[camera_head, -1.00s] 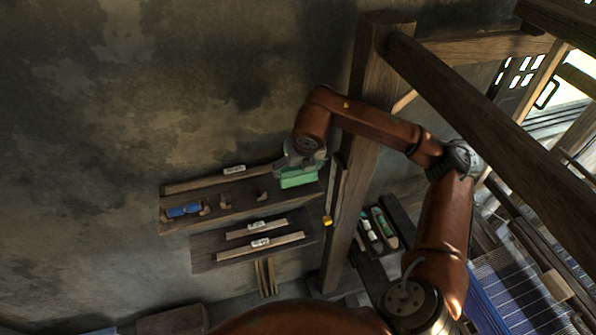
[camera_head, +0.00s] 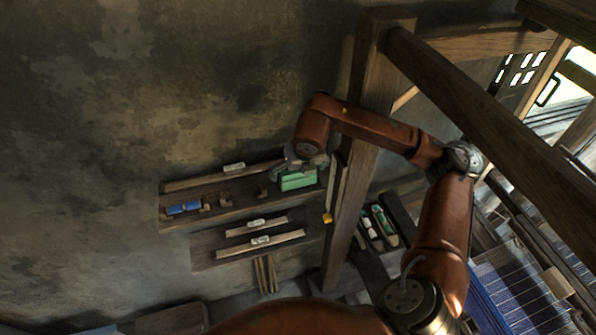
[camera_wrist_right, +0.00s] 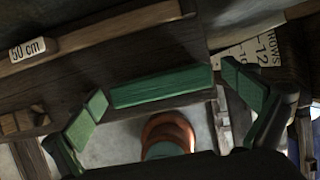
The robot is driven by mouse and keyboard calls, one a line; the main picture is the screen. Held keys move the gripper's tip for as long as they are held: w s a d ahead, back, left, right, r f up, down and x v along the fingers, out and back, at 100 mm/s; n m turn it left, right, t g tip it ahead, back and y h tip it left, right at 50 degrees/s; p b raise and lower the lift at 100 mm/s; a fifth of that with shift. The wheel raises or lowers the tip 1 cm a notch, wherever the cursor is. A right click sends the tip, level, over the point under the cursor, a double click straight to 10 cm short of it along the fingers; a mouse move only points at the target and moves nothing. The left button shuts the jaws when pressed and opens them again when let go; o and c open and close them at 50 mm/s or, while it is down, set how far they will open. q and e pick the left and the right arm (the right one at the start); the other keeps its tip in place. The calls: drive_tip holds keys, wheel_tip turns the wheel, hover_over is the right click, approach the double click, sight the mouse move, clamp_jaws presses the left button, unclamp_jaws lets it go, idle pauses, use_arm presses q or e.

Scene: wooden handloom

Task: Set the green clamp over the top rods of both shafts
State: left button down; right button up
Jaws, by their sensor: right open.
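The green clamp (camera_head: 298,181) lies at the right end of the upper wall shelf in the head view. In the right wrist view the clamp (camera_wrist_right: 160,87) is a long green block lying across the middle. My right gripper (camera_head: 299,166) is at the clamp, its fingers spread. In the right wrist view the open gripper (camera_wrist_right: 166,105) has one green-padded finger near each end of the clamp, and a gap shows on the left. Contact on the right is unclear. The shafts and their top rods cannot be made out. My left gripper is not in view.
The upper shelf (camera_head: 230,207) also holds a blue item (camera_head: 184,209), small wooden pieces and a labelled stick (camera_head: 215,177). A lower shelf (camera_head: 210,254) holds more sticks. A loom post (camera_head: 354,200) stands close right of the clamp. Blue warp threads (camera_head: 505,290) lie at lower right.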

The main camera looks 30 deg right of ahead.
sight(300, 171)
drive_tip(key=shift+p, duration=0.35)
drive_tip(key=b+v, duration=0.1)
drive_tip(key=v, duration=0.1)
drive_tip(key=b+v, duration=0.1)
drive_tip(key=v, duration=0.1)
drive_tip(key=b+v, duration=0.1)
drive_tip(key=v, duration=0.1)
drive_tip(key=shift+s+d+r, duration=0.2)
drive_tip(key=shift+s+r, duration=0.05)
drive_tip(key=shift+s, duration=0.2)
drive_tip(key=shift+s+r, duration=0.15)
drive_tip(key=shift+r, duration=0.35)
drive_tip(key=shift+f, duration=0.1)
